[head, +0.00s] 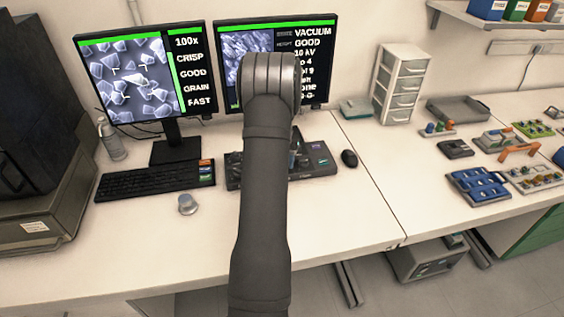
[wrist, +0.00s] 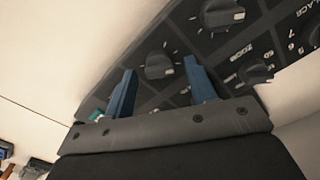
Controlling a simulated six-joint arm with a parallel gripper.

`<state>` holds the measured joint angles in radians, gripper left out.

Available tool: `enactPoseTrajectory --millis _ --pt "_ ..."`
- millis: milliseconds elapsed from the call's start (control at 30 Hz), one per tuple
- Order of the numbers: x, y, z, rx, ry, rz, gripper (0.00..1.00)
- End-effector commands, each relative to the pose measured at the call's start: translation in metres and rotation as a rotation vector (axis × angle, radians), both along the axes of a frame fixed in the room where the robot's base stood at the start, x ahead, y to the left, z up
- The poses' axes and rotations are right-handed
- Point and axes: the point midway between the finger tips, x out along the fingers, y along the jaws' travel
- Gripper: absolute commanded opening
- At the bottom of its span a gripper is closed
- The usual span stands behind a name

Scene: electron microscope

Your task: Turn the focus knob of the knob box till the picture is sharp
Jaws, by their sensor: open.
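The dark knob box (head: 318,158) stands on the desk before the monitors, partly hidden behind my arm. In the wrist view its panel (wrist: 185,40) shows several round black knobs with tick marks. My gripper (wrist: 160,66) is open, its two blue fingers apart. One knob (wrist: 158,65) appears between the fingertips; I cannot tell whether they touch it. Another knob (wrist: 222,12) is above right. I cannot read which is the focus knob. The left monitor (head: 145,75) shows pale angular grains with fairly clear edges and the words 100x, CRISP, GOOD, GRAIN, FAST.
The right monitor (head: 312,60) is partly behind my arm. A keyboard (head: 150,181) and a small grey knob-like object (head: 187,204) lie to the left. A mouse (head: 349,158) is right of the box. A white drawer unit (head: 400,83) stands behind. The front desk strip is clear.

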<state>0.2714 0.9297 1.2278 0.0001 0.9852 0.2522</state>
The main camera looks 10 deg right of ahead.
Motion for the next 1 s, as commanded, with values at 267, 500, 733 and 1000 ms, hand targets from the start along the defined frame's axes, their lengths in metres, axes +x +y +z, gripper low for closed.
enactPoseTrajectory --millis 267,500,733,1000 --pt "0.001 0.000 0.061 -0.002 -0.005 0.000 0.52" --pt "0.001 0.000 0.119 -0.001 -0.006 0.000 0.52" --pt "0.001 0.000 0.155 -0.001 -0.003 0.000 0.52" --pt "0.000 0.000 0.166 0.000 -0.001 0.000 0.52"
